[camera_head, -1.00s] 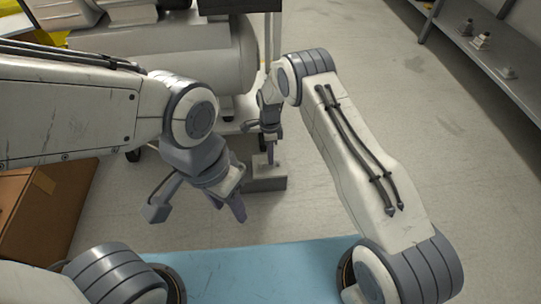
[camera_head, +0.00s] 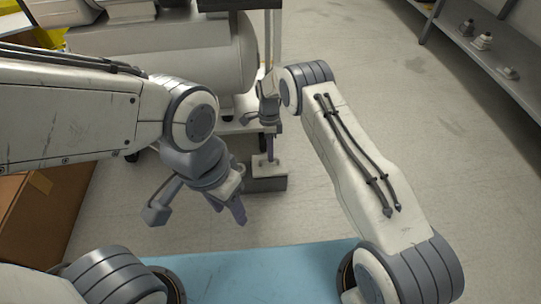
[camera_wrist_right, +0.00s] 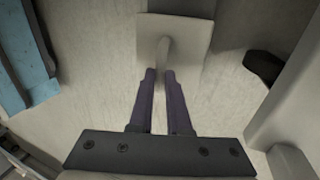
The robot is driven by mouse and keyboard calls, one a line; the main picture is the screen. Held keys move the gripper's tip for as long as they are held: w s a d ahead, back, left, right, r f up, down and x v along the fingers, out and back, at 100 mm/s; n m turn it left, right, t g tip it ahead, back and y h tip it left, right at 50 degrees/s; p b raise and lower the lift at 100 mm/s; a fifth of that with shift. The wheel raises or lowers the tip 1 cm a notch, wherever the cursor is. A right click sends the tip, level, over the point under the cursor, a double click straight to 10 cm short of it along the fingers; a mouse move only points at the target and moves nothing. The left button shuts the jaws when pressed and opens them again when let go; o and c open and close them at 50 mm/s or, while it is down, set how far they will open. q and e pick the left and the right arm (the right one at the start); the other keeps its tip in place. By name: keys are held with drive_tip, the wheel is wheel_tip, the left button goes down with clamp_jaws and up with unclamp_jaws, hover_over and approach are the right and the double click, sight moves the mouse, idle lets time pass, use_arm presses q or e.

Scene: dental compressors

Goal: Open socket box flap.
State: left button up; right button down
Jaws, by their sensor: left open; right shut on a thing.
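The socket box (camera_head: 265,185) is a small grey box low on the floor side, beyond the blue surface. Its pale flap (camera_head: 260,170) is on top; how far it is raised is hard to tell. In the right wrist view the flap (camera_wrist_right: 190,45) is a pale square plate with a raised handle (camera_wrist_right: 163,48). My right gripper (camera_head: 270,158) is over the box, its purple fingers (camera_wrist_right: 160,72) shut on the handle. My left gripper (camera_head: 198,214) is open and empty, in front and to the left of the box.
A grey compressor tank (camera_head: 165,60) on a wheeled base stands behind the box. A brown cardboard box (camera_head: 40,215) is at the left. A shelf (camera_head: 490,60) with small parts is at the far right. The floor between is clear.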

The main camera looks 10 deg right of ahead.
drive_tip(key=c, duration=0.9)
unclamp_jaws()
drive_tip(key=shift+o, duration=0.2)
drive_tip(key=p+v, duration=0.4)
drive_tip(key=v, duration=0.3)
drive_tip(key=shift+r, duration=0.25)
drive_tip(key=shift+w, duration=0.1)
